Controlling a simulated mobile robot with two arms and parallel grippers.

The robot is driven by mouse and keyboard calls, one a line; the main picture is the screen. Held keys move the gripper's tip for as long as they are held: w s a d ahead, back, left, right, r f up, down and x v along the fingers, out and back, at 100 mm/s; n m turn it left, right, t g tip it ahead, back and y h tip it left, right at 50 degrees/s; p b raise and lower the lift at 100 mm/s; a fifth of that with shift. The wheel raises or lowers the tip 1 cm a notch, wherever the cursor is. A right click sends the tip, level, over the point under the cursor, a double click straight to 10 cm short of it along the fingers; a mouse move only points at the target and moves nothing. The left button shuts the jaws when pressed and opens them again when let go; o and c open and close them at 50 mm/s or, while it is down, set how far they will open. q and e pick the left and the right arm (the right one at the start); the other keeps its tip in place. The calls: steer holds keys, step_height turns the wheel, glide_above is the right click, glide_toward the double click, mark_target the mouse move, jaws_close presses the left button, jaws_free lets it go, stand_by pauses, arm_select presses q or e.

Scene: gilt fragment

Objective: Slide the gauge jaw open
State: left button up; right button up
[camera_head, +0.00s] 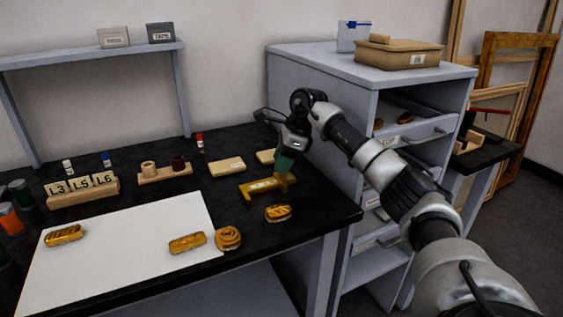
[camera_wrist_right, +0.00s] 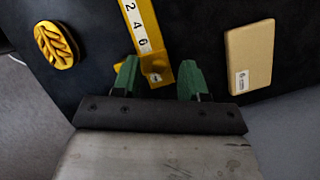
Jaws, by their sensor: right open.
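The yellow gauge (camera_head: 262,185) lies on the black table near its right end, with a raised yellow jaw part at its right. In the right wrist view, the gauge's numbered scale (camera_wrist_right: 140,25) runs down to a yellow end (camera_wrist_right: 157,75) between my green fingertips. My right gripper (camera_head: 285,163) is open and points down over the gauge's right end. In the right wrist view its fingertips (camera_wrist_right: 159,77) stand apart with nothing clamped; whether one touches the gauge cannot be told. My left gripper is not in view.
A carved gilt piece (camera_head: 278,212) lies in front of the gauge; more lie on and beside the white sheet (camera_head: 130,250). A tan block (camera_head: 227,167) lies behind. A grey drawer cabinet (camera_head: 315,70) stands close on the right. Lettered blocks and small bottles stand at left.

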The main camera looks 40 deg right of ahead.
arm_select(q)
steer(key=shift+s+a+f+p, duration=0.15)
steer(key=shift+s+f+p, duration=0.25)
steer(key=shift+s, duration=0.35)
arm_select(e)
steer(key=v, duration=0.7)
steer(key=shift+f, duration=0.1)
